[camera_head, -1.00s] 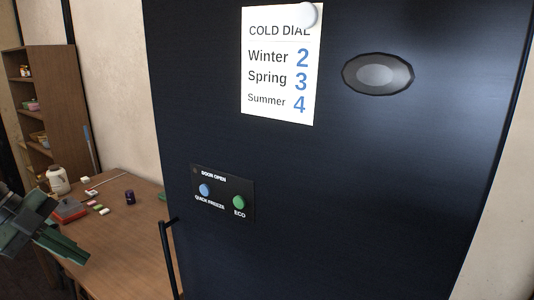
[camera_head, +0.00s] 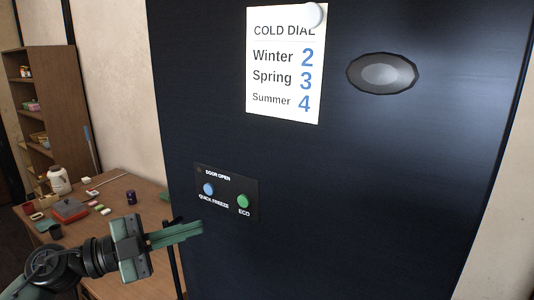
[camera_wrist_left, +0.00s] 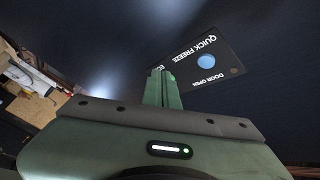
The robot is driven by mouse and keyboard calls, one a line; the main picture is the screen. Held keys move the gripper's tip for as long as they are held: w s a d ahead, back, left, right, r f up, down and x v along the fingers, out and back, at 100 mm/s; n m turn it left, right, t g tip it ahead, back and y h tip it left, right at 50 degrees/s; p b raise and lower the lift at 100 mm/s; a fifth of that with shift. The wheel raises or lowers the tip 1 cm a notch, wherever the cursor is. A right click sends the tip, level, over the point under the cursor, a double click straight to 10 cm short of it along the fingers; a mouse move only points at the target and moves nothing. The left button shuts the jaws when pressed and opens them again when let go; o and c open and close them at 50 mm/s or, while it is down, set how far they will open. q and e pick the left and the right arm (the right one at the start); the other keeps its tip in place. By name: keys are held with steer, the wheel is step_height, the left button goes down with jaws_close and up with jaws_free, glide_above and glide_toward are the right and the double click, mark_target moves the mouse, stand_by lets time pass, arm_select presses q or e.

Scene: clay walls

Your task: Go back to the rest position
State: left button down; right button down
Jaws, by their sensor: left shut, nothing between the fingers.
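My left gripper (camera_head: 190,233) reaches in from the lower left in the head view. Its green fingers are together with nothing between them, in front of the dark fridge door (camera_head: 330,190), just below the control panel (camera_head: 226,192). The panel has a blue quick freeze button (camera_head: 208,188) and a green eco button (camera_head: 243,201). In the left wrist view the closed fingers (camera_wrist_left: 161,75) overlap the panel's edge and hide part of the eco side; the blue button (camera_wrist_left: 206,62) shows clear of them. I cannot tell whether the fingertips touch the door. My right gripper is out of view.
A cold dial note (camera_head: 284,64) and a grey oval (camera_head: 382,73) are on the door.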

arm_select(q)
steer(key=s+a+f+n+t+y, duration=0.1)
steer(key=a+f+n+t+y, duration=0.35)
steer(key=f+n+y, duration=0.55)
steer(key=s+a+f+n+t+y, duration=0.1)
steer(key=a+f+n+t+y, duration=0.35)
steer(key=f+n+y, duration=0.6)
steer(key=s+d+f+n+g+h, duration=0.1)
steer(key=s+f+g, duration=0.4)
steer(key=s, duration=0.4)
steer(key=s+d+f+g+h, duration=0.1)
steer(key=s+f+g, duration=0.3)
steer(key=s+f, duration=0.3)
steer(key=s+d+f+n+g+h, duration=0.15)
steer(key=s+f+g, duration=0.3)
steer(key=s, duration=0.55)
step_height(320, 180, down, 26)
steer(key=m+b, duration=0.1)
steer(key=s+a+f+g+b, duration=0.1)
steer(key=s+a+f+g, duration=0.1)
steer(key=s+f, duration=1.5)
steer(key=shift+s+a+f, duration=0.25)
steer(key=shift+a+f, duration=0.35)
steer(key=shift+f, duration=0.25)
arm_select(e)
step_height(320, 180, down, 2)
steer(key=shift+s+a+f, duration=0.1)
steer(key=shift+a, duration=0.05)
